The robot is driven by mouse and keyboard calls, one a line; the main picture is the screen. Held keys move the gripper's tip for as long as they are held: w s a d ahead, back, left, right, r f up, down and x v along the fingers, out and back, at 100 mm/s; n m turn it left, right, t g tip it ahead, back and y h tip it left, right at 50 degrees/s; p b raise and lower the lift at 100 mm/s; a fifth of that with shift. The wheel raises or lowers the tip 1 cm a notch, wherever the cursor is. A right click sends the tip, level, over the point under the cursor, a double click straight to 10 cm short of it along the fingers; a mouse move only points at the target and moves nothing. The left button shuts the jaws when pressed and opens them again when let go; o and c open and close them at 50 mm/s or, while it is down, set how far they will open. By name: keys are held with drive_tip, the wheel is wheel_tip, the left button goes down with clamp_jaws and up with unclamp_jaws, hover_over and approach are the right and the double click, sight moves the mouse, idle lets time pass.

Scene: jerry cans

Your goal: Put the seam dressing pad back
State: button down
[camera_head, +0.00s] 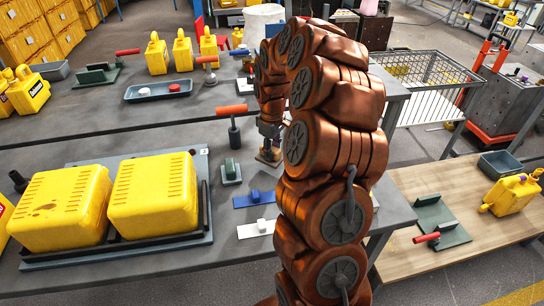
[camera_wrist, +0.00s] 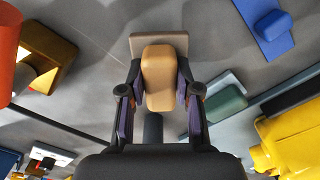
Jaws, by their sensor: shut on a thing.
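My gripper (camera_wrist: 159,92) is shut on a tan pad (camera_wrist: 158,62), with one finger on each side of its rounded grip. The pad's flat plate shows beyond the grip in the wrist view. In the head view my gripper (camera_head: 268,143) is low over the grey bench, and the tan pad (camera_head: 267,158) is small and partly hidden by my arm. I cannot tell if the pad touches the bench. A green pad (camera_head: 231,172), a blue pad (camera_head: 254,199) and a white pad (camera_head: 256,229) stand nearby. No label shows which is the seam dressing pad.
Two yellow jerry can bodies (camera_head: 153,193) lie in a black frame on the left. An orange-handled tool (camera_head: 233,128) stands close left of my gripper. A tray (camera_head: 158,90) and yellow cans (camera_head: 183,53) are at the back. A wooden table (camera_head: 400,197) is at right.

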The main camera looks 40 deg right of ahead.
drive_tip(key=shift+f+p, duration=0.4)
drive_tip(key=shift+f, duration=1.2)
drive_tip(key=shift+f, duration=0.2)
drive_tip(key=c, duration=0.8)
unclamp_jaws()
